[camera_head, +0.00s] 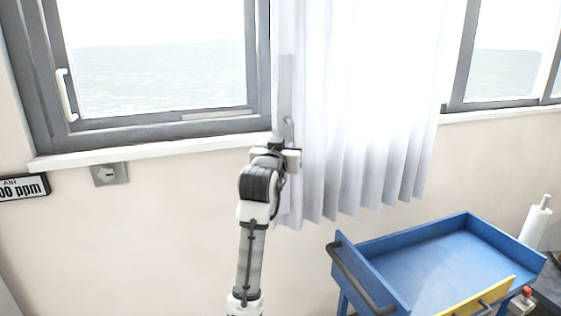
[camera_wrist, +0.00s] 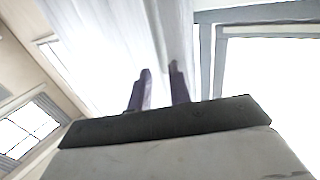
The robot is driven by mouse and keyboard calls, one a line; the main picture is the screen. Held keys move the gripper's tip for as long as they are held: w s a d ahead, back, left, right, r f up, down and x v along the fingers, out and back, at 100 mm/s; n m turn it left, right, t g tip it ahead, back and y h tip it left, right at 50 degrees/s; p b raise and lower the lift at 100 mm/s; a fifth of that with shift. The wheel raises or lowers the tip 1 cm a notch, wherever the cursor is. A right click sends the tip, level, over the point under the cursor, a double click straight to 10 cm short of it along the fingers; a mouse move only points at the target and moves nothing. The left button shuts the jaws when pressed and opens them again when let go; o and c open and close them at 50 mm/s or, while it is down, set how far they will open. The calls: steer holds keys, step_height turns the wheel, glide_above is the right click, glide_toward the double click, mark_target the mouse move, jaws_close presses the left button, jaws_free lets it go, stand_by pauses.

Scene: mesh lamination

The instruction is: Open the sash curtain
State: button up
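The white sash curtain (camera_head: 360,110) hangs in folds in the middle of the head view, between two windows. A grey strip (camera_head: 286,85) runs down near its left edge, with a small grey hook-like piece (camera_head: 288,130) below it. My gripper (camera_head: 281,143) is at this left edge, at about sill height; its fingers are mostly hidden there. In the wrist view, the two dark fingers of my gripper (camera_wrist: 160,75) stand apart, with pale curtain (camera_wrist: 105,45) behind and between them. I cannot tell whether they touch the cloth.
A grey-framed window (camera_head: 160,60) is to the left, with a white sill (camera_head: 150,152) just left of my gripper. Another window (camera_head: 505,60) is at the right. A blue tray cart (camera_head: 430,262) stands below right of the curtain. The wall below the left sill is mostly clear.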

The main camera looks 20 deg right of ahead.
steer(key=shift+b+v, duration=0.4)
steer(key=shift+v, duration=1.85)
